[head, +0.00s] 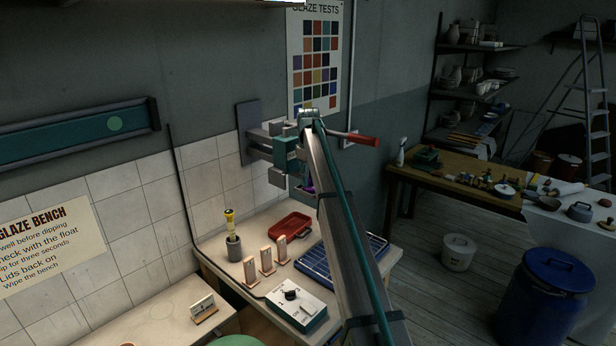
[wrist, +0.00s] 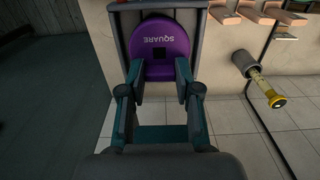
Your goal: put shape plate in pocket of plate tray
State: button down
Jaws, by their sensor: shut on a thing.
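The shape plate (wrist: 160,52) is purple and round-edged, with the word SQUARE and a small dark square mark on it. In the wrist view my gripper (wrist: 163,84) is shut on its near part, one finger at each side. In the head view only a small purple bit of the plate (head: 307,189) shows beside my arm. A dark grey frame (wrist: 116,22) surrounds the plate's far end and sides in the wrist view; I cannot tell whether they touch or whether this is the plate tray. No empty pocket is clearly visible.
On the bench are a red tray (head: 289,226), a blue ribbed tray (head: 322,262) partly behind my arm, several upright tiles (head: 266,261), a grey cup with a yellow-topped float (head: 233,245) and a white switch box (head: 297,305). The tiled wall is close behind.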

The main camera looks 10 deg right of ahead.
jog(key=c, duration=0.8)
grip_release()
jog(key=shift+f, duration=0.1)
notch_tip(320, 180, up, 12)
jog(key=b, duration=0.3)
jog(key=shift+r, duration=0.2)
jog(key=shift+s+f, duration=0.1)
